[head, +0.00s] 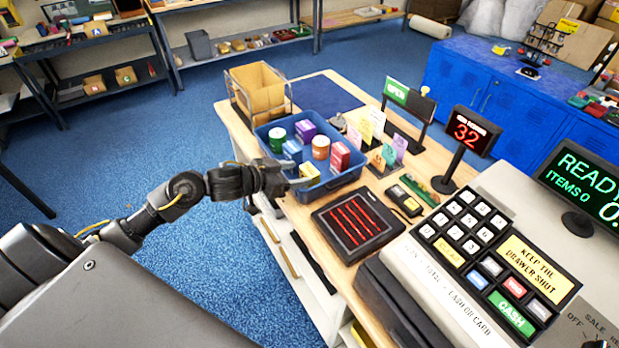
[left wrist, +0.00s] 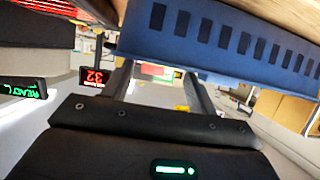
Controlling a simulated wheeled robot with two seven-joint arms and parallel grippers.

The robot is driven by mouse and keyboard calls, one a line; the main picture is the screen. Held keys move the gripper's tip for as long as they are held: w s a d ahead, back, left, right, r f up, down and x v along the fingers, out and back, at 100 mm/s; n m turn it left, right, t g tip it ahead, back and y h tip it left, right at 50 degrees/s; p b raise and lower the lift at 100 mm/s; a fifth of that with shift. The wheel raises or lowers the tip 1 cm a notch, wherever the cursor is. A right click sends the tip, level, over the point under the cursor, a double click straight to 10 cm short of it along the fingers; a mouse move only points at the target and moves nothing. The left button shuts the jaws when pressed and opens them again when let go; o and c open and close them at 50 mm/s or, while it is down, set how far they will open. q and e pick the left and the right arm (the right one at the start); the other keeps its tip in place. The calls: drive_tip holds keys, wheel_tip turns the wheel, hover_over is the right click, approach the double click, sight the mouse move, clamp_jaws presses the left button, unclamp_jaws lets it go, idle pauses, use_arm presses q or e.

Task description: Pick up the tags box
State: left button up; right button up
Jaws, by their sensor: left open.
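A blue tray (head: 278,165) on the counter holds several small goods: a green can (head: 277,139), a purple box (head: 306,131), a blue box (head: 292,151), an orange can (head: 320,147), a red box (head: 340,157) and a yellow box (head: 310,173). Their lettering is too small to tell which is the tags box. My left gripper (head: 301,184) is at the tray's near edge, close to the yellow box. In the left wrist view its fingers (left wrist: 158,82) are spread with nothing held between them, and the slotted tray wall (left wrist: 230,40) is close by. My right gripper is not in view.
A wire basket with a carton (head: 259,90) stands behind the tray. A black pad with red lines (head: 357,222), a card reader (head: 404,200), small tag stands (head: 371,122) and a red display (head: 471,131) sit to the right. The register (head: 480,270) fills the right front.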

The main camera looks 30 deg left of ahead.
sight(310, 169)
use_arm(q)
drive_tip(key=shift+w, duration=0.1)
drive_tip(key=p+x, duration=0.1)
drive_tip(key=x, duration=0.4)
drive_tip(key=shift+f+p, duration=0.1)
drive_tip(key=shift+p, duration=0.25)
drive_tip(key=shift+a, duration=0.1)
drive_tip(key=shift+c, duration=0.6)
drive_tip(key=c, duration=0.5)
drive_tip(key=shift+r, duration=0.4)
wheel_tip(310, 169, up, 2)
drive_tip(key=shift+r+b, duration=0.2)
drive_tip(key=shift+b, duration=0.45)
drive_tip(key=a+r+b, duration=0.1)
drive_tip(key=a+r, duration=0.2)
drive_tip(key=a, duration=0.1)
drive_tip(key=s+a+r+b, duration=0.1)
drive_tip(key=a+r, duration=0.2)
drive_tip(key=a, duration=0.2)
drive_tip(key=a+r+b, duration=0.1)
drive_tip(key=a+r, duration=0.2)
drive_tip(key=a, duration=0.1)
drive_tip(key=shift+s+a+r, duration=0.2)
drive_tip(key=shift+a+r, duration=0.15)
drive_tip(key=shift+a, duration=0.05)
